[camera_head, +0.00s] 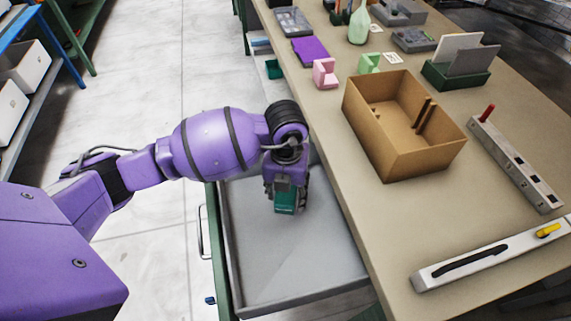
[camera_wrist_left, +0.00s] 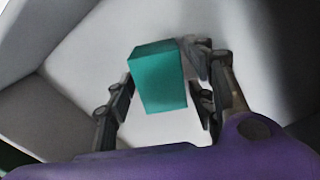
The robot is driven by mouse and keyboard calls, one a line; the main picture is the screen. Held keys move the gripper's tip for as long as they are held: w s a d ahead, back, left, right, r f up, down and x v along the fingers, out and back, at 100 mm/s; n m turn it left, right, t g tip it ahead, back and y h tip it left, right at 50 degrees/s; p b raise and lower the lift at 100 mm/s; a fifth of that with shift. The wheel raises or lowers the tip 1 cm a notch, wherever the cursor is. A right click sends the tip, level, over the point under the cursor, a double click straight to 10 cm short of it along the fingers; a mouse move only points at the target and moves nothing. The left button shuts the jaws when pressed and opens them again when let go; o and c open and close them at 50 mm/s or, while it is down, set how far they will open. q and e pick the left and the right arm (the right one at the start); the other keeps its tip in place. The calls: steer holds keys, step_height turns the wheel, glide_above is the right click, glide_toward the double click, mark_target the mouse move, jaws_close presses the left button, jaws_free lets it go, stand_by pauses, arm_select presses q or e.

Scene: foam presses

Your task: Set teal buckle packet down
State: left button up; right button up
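The teal buckle packet (camera_head: 284,200) is at the fingertips of my left gripper (camera_head: 287,208), over the open grey drawer (camera_head: 300,267). In the left wrist view the packet (camera_wrist_left: 160,80) sits between the two dark fingers of the left gripper (camera_wrist_left: 163,78), which close on its sides. The pale drawer floor shows behind it. The gripper points down inside the drawer's outline; whether the packet touches the floor I cannot tell. My right gripper is not in view.
The workbench (camera_head: 350,150) runs along the drawer's right side. It carries an open cardboard box (camera_head: 405,155), a long white bar tool (camera_head: 490,254), a grey strip (camera_head: 515,165) and small pink (camera_head: 325,74) and green blocks. The drawer's near part is bare.

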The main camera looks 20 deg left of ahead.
arm_select(q)
steer(key=shift+r, duration=0.1)
step_height(320, 180, up, 12)
steer(key=shift+r+p, duration=0.15)
steer(key=shift+p, duration=0.2)
stand_by(0.4)
